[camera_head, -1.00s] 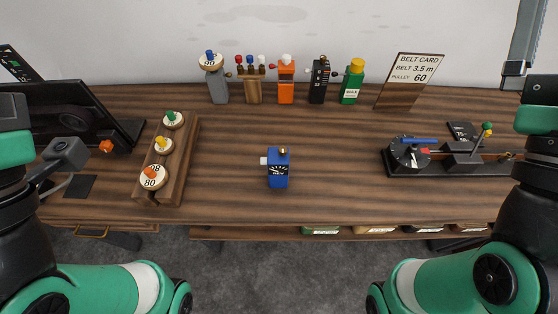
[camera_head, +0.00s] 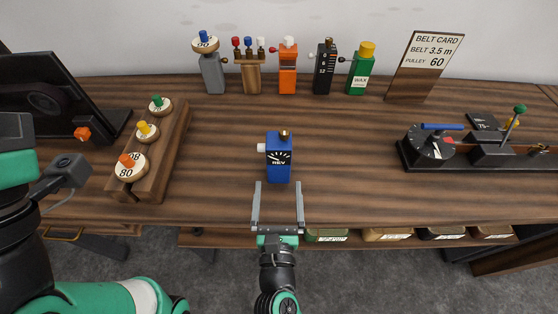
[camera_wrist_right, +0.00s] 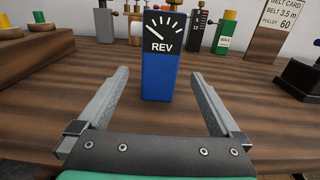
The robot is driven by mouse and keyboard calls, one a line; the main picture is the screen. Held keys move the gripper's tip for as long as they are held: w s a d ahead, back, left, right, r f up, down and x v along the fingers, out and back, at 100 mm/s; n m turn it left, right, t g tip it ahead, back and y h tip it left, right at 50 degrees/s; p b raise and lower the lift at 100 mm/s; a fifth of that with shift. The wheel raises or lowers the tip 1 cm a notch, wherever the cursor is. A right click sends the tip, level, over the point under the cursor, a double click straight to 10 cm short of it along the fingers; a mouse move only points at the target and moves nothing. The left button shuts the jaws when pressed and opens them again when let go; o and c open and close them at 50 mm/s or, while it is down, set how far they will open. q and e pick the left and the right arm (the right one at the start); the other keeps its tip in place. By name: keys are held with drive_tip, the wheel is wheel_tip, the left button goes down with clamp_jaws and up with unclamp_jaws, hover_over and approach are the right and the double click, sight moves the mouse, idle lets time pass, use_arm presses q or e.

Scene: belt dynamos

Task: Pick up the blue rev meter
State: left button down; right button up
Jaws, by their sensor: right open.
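The blue rev meter (camera_head: 278,168) stands upright near the front middle of the wooden bench, its black dial marked REV facing me. It has a white knob on its left side and a brass piece on top. My right gripper (camera_head: 278,188) is open and empty just in front of it, fingers pointing at it.
A wooden rack (camera_head: 166,158) with numbered pulleys stands left, beside a dark monitor (camera_head: 52,95). An orange device (camera_head: 288,70), a green WAX device (camera_head: 360,72) and others line the back. A belt card (camera_head: 425,68) and a black dial unit (camera_head: 430,148) are right. The bench around the meter is clear.

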sight(279, 168)
drive_tip(key=w+b, duration=0.1)
drive_tip(key=w, duration=0.3)
drive_tip(key=shift+w, duration=0.3)
drive_tip(key=w+b, duration=0.4)
drive_tip(key=w, duration=0.1)
drive_tip(key=shift+w+r, duration=0.1)
drive_tip(key=shift+r, duration=0.05)
drive_tip(key=shift+c, duration=0.3)
drive_tip(key=shift+r, duration=0.1)
clamp_jaws()
